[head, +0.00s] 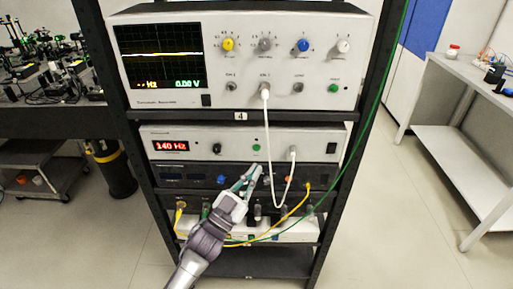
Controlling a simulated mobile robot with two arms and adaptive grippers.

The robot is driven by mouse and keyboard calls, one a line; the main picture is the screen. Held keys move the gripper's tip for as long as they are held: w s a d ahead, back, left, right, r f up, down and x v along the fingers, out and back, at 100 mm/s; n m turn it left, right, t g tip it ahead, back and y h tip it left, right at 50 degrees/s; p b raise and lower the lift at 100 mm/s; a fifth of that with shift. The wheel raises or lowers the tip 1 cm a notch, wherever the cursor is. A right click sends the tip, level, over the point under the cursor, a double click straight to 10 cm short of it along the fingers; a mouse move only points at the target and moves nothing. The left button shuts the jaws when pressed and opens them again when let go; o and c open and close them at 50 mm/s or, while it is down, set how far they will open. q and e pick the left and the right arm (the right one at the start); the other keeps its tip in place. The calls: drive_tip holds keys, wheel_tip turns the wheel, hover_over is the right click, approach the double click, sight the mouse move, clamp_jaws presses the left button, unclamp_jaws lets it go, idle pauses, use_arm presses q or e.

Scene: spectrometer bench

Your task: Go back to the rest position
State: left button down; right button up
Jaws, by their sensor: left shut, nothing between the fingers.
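My left gripper (248,177) is shut and empty. It is in front of the rack, over the dark panel (185,177) just below the signal generator (185,146). I cannot tell whether its tips touch anything. The generator's red display reads 140 Hz. Above it stands the oscilloscope (200,101), with a flat yellow trace and 0.00 V on its screen. A white cable (268,130) runs from an oscilloscope socket down in a loop to the generator's right socket. My right gripper is not in view.
The black rack (367,80) frames the instruments. Yellow (268,239) and green cables hang at the lower units. A side table (455,75) stands at right. An optics bench (60,118) and a cart (45,155) are at left. Floor (410,230) right of the rack is clear.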

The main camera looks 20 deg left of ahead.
use_arm(q)
wheel_tip(320, 180, down, 22)
drive_tip(key=s+a+n+g+y, duration=0.1)
drive_tip(key=a+n+g+y, duration=0.15)
drive_tip(key=g+y, duration=0.2)
drive_tip(key=s+a+f+n+g+y, duration=0.1)
drive_tip(key=s+f+g, duration=0.1)
drive_tip(key=s+f, duration=0.45)
drive_tip(key=s+f+n+g+y, duration=0.1)
drive_tip(key=s+f+g, duration=0.2)
drive_tip(key=f, duration=0.7)
drive_tip(key=s+a+f+g+y, duration=0.15)
drive_tip(key=s+f+g, duration=0.35)
drive_tip(key=s+f, duration=0.85)
drive_tip(key=s+a+f+g, duration=0.1)
drive_tip(key=s+f+g, duration=0.2)
drive_tip(key=s, duration=0.9)
drive_tip(key=s+f+g, duration=0.3)
drive_tip(key=s+f, duration=0.2)
drive_tip(key=s, duration=0.7)
drive_tip(key=shift+a+y, duration=0.35)
drive_tip(key=shift+y, duration=0.05)
drive_tip(key=shift+w+f, duration=0.1)
